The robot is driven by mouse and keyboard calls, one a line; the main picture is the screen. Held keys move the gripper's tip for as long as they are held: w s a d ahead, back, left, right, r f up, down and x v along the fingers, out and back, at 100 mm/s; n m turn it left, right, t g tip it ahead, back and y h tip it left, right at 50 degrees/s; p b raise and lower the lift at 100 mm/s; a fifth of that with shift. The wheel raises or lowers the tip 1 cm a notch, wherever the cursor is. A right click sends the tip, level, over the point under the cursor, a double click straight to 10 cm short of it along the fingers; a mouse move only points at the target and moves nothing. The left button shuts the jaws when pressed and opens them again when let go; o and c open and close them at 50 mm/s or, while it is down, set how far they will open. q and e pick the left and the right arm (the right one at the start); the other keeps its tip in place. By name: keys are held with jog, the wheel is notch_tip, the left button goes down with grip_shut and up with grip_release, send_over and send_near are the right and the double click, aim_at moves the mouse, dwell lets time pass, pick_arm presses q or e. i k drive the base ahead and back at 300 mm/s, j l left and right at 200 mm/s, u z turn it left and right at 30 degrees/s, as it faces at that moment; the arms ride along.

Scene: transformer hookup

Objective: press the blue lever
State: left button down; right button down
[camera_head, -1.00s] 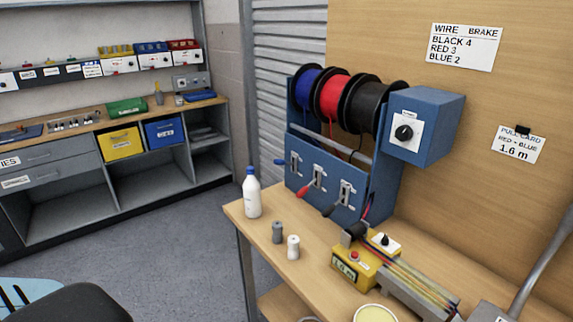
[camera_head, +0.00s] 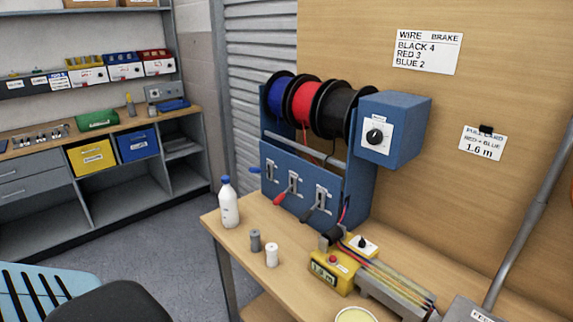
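The blue lever (camera_head: 256,170) is the leftmost of three levers on the front of the blue wire rack. Its handle sticks out to the left from its slot, roughly level. The red lever (camera_head: 282,197) and the black lever (camera_head: 310,214) sit to its right, with their handles angled downward. Above them hang a blue spool (camera_head: 281,95), a red spool (camera_head: 307,101) and a black spool (camera_head: 341,112). Neither of my grippers shows in the head view.
A white bottle (camera_head: 229,204), a grey cylinder (camera_head: 256,240) and a white cylinder (camera_head: 272,255) stand on the wooden bench in front of the rack. A yellow device (camera_head: 335,272) with wires is at the right. A dark chair (camera_head: 115,303) is at the lower left.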

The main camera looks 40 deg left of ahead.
aim_at(253, 170)
jog(key=j+z, duration=1.05)
jog(key=j, duration=0.2)
jog(key=k+j+z, duration=0.15)
jog(key=j, duration=0.2)
jog(key=k+j, duration=0.1)
jog(key=j, duration=0.2)
jog(key=j+z, duration=0.1)
jog(key=j, duration=0.2)
jog(key=k+j+z, duration=0.1)
jog(key=j, duration=0.2)
jog(key=k+j, duration=0.1)
jog(key=j, duration=0.25)
jog(key=k+j, duration=0.15)
jog(key=j, duration=0.2)
jog(key=k+j, duration=0.1)
jog(key=j, duration=0.25)
jog(key=k+j, duration=0.15)
jog(key=j, duration=0.2)
jog(key=k+j, duration=0.1)
jog(key=j, duration=0.25)
